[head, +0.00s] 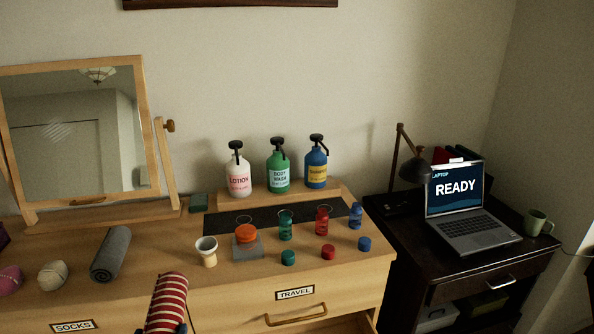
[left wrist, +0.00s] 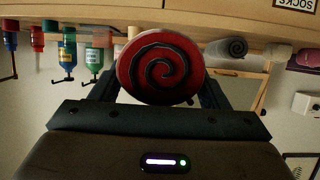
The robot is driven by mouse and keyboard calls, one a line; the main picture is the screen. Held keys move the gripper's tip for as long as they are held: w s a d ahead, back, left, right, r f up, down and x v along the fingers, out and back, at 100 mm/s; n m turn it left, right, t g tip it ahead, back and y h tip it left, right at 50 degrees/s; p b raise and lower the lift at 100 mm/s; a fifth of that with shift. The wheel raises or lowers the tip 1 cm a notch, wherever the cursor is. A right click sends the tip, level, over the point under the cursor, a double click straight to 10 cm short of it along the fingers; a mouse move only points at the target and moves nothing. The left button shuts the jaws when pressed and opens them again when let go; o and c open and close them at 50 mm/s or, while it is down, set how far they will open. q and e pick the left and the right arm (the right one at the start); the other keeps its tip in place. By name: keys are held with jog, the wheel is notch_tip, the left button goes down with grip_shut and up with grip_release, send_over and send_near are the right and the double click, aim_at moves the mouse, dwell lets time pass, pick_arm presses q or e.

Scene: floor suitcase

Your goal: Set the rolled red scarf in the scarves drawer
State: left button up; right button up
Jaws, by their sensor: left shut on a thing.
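The rolled red scarf (head: 167,303), with pale stripes, stands out at the bottom edge of the head view, in front of the dresser. In the left wrist view its round end (left wrist: 160,68) shows a dark spiral on red. My left gripper (left wrist: 157,88) is shut on the roll, one dark finger on each side of it. In the head view the gripper is almost wholly hidden below the scarf. No scarves label shows; an open drawer edge (head: 350,324) shows below the travel drawer (head: 310,310), its inside mostly out of view. My right gripper is not in view.
The dresser top (head: 150,240) holds a grey roll (head: 110,254), sock balls, a white cup (head: 207,251), small bottles, caps and three pump bottles (head: 278,166). A mirror (head: 75,130) stands at left. A dark desk with a laptop (head: 458,205) is at right.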

aim_at(172, 324)
pick_arm(q)
jog(key=w, duration=0.1)
jog(key=w+d, duration=0.1)
jog(key=w, duration=0.1)
jog(key=shift+w+d+f+h, duration=0.1)
jog(key=shift+w+f+h, duration=0.1)
jog(key=shift+h, duration=0.1)
jog(key=w+d+r+m+h, duration=0.1)
jog(key=w+d+m+h, duration=0.1)
jog(key=w+d, duration=0.2)
jog(key=shift+w+d+r, duration=0.3)
jog(key=shift+w+r, duration=0.05)
jog(key=shift+w, duration=0.65)
